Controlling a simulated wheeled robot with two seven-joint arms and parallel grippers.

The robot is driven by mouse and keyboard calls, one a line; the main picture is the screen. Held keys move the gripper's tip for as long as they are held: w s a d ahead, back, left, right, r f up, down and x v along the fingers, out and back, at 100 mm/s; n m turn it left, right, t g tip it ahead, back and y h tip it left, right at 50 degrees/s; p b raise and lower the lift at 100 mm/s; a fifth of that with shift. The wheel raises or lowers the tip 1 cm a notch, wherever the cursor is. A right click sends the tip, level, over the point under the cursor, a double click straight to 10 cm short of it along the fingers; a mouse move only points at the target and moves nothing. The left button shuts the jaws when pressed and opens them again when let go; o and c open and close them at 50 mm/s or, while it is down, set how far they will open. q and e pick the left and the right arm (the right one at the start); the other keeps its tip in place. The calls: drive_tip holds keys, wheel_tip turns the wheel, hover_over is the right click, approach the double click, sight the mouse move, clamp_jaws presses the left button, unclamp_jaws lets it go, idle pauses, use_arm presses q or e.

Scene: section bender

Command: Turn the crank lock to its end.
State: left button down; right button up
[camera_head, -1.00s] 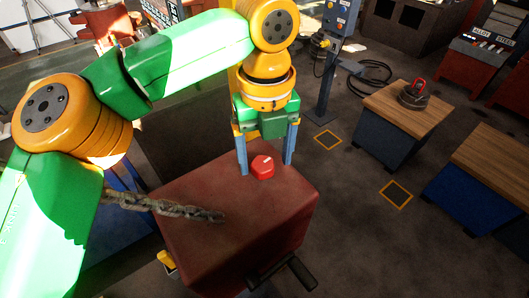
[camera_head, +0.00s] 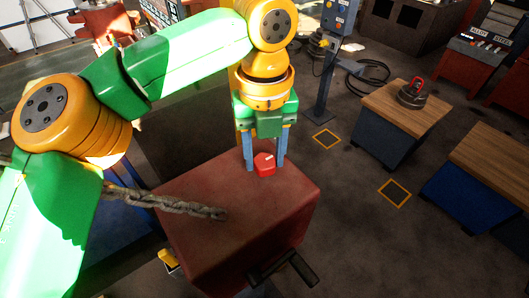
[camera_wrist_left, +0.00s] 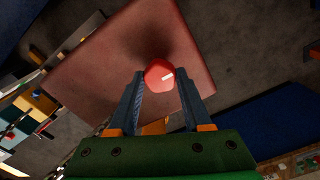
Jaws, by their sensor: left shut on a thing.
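The crank lock is a small red knob (camera_head: 264,165) with a white mark, near the far edge of the top of a dark red box-shaped housing (camera_head: 235,220). My left gripper (camera_head: 266,166) points down from above, its two blue fingers shut on the knob's sides. In the left wrist view, the knob (camera_wrist_left: 160,74) lies between the fingertips (camera_wrist_left: 162,78), with its white mark towards the right. The lower sides of the knob are partly hidden by the fingers. My right gripper is not in view.
A black crank handle (camera_head: 302,268) sticks out from the housing's near side. A chain (camera_head: 170,205) reaches the top from the left. Wood-topped cabinets (camera_head: 405,110) stand to the right, one bearing a dark round object with a red handle (camera_head: 412,92). Open floor lies between.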

sight(265, 159)
use_arm(q)
drive_tip(key=m, duration=1.1)
drive_tip(key=shift+m, duration=0.3)
idle(0.5)
drive_tip(key=shift+c, duration=1.7)
unclamp_jaws()
wheel_tip(265, 159, up, 7)
drive_tip(key=shift+d+r, duration=0.1)
drive_tip(key=shift+d, duration=0.05)
